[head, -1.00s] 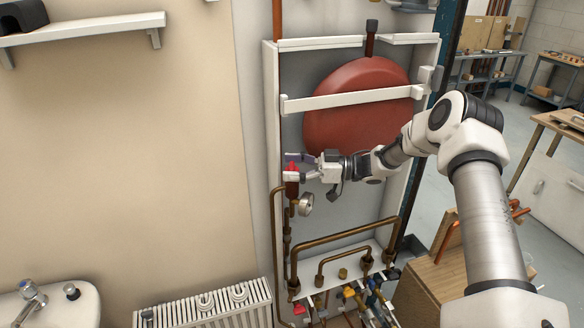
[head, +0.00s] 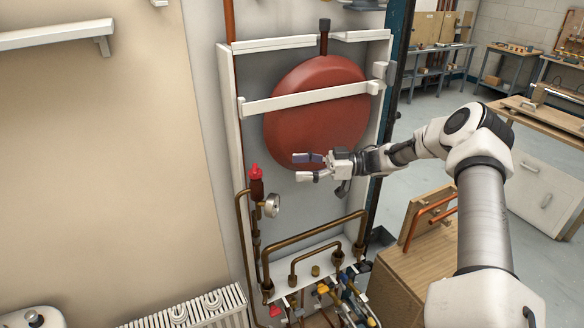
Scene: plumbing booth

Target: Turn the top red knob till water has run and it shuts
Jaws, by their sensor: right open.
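The top red knob (head: 255,171) sits on a dark red valve body (head: 257,188) at the left side of the white frame. A round pressure gauge (head: 271,205) is beside the valve, just below the knob. My right gripper (head: 298,167) is open and empty, with its fingers pointing left. It is to the right of the knob, clearly apart from it, in front of the lower part of the red round tank (head: 318,110). No running water shows. My left gripper is not in view.
A white crossbar (head: 305,98) spans the tank. Copper pipes (head: 315,240) and several coloured valves (head: 345,300) are below. A white radiator (head: 190,312) stands at lower left. A wooden box (head: 410,275) is at lower right. The space between knob and gripper is clear.

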